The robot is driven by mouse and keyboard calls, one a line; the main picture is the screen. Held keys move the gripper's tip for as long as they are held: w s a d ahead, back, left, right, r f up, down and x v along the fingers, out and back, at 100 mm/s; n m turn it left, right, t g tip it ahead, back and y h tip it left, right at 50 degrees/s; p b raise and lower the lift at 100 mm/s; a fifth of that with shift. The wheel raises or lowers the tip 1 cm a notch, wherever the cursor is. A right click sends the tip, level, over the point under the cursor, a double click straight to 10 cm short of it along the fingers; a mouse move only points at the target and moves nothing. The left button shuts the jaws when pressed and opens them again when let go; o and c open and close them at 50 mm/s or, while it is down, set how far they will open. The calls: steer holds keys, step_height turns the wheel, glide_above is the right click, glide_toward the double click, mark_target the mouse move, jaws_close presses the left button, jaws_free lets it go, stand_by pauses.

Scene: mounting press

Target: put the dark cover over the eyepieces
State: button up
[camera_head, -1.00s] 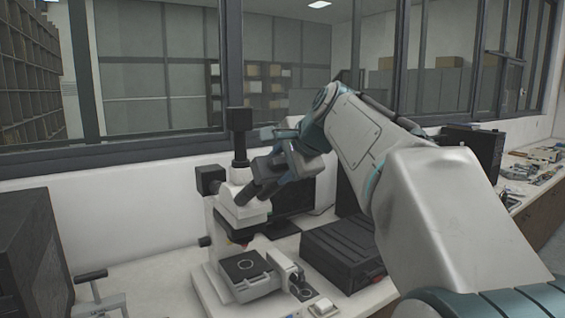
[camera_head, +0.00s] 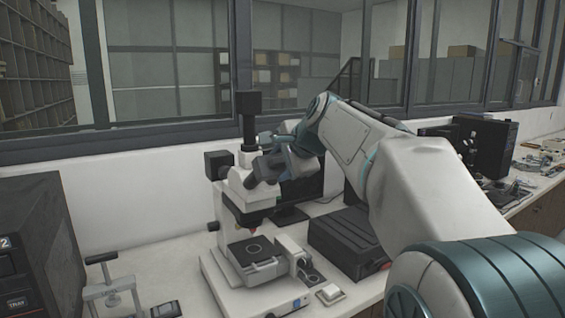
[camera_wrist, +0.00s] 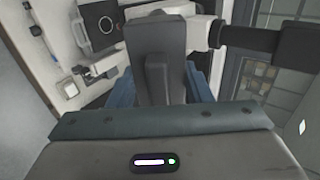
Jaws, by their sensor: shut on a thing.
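A white microscope (camera_head: 246,190) with a black camera block (camera_head: 248,103) on top stands on the bench. My gripper (camera_head: 285,163) is at the right side of its head, where the eyepieces are. In the wrist view, my gripper's blue fingers (camera_wrist: 160,88) are shut on the dark cover (camera_wrist: 154,52), a dark grey block that reaches toward the microscope's white body (camera_wrist: 193,27). In the head view the dark cover (camera_head: 264,168) appears against the microscope head. The eyepieces cannot be made out apart from it, and I cannot tell how far it sits over them.
A black ribbed case (camera_head: 345,238) lies right of the microscope, below my arm. A black machine (camera_head: 35,235) and a small metal press (camera_head: 108,285) stand at the left. A dark monitor (camera_head: 300,190) is behind the microscope. Some bench front-left of the microscope is clear.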

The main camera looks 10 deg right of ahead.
steer(key=shift+w+f, duration=0.1)
steer(key=shift+w, duration=0.05)
steer(key=shift+w+a+f, duration=0.15)
steer(key=shift+w+f, duration=0.05)
steer(key=shift+w, duration=0.05)
stand_by(0.3)
steer(key=o, duration=1.1)
steer(key=shift+s, duration=0.1)
steer(key=b+v, duration=0.1)
steer(key=v, duration=1.2)
steer(key=shift+s+r, duration=0.2)
steer(key=shift+s, duration=0.1)
